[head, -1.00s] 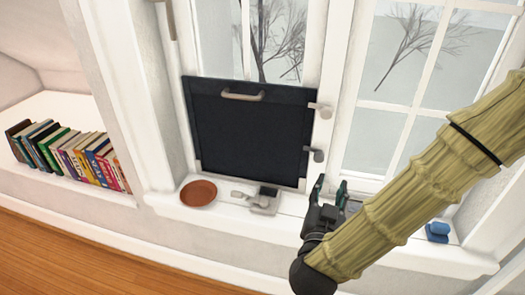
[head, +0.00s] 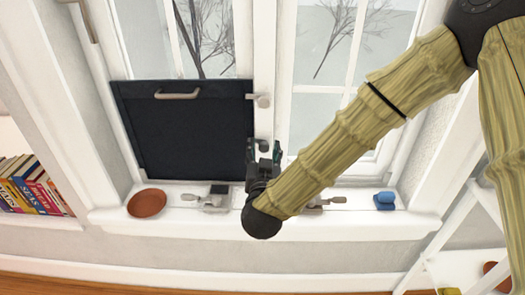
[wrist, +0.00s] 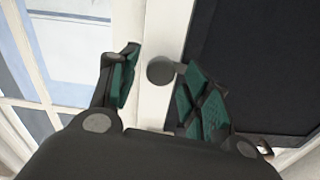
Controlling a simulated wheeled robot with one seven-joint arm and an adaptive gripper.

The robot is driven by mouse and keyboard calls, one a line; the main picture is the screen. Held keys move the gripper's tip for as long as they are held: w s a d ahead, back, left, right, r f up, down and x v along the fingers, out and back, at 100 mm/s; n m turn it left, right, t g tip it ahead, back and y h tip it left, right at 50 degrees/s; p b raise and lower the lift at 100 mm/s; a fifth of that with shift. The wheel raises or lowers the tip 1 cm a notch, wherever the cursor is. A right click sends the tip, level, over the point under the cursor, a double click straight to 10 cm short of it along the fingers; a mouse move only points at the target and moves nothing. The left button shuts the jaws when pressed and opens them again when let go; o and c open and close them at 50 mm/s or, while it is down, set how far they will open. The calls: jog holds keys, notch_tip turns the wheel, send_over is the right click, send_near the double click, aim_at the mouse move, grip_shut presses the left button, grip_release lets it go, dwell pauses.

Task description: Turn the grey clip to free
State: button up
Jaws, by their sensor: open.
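A dark panel (head: 185,130) with a pale bar handle (head: 178,95) stands against the window. The dark grey clip (wrist: 160,70) is on the white frame beside the panel's edge, its arm reaching toward the panel in the wrist view. A paler clip (head: 262,100) is higher on the same frame. My gripper (head: 264,152) is at the lower clip and largely hides it in the head view. In the wrist view my gripper (wrist: 162,85) is open, with one green-padded finger on each side of the clip. I cannot tell whether a finger touches it.
On the sill are a brown dish (head: 147,203), a grey metal device (head: 212,199), another partly hidden grey item (head: 325,202) and a blue object (head: 385,200). Books (head: 32,185) stand at left. A white shelf (head: 465,265) is at lower right.

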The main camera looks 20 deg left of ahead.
jog(key=shift+w+a, duration=0.1)
jog(key=shift+w, duration=0.25)
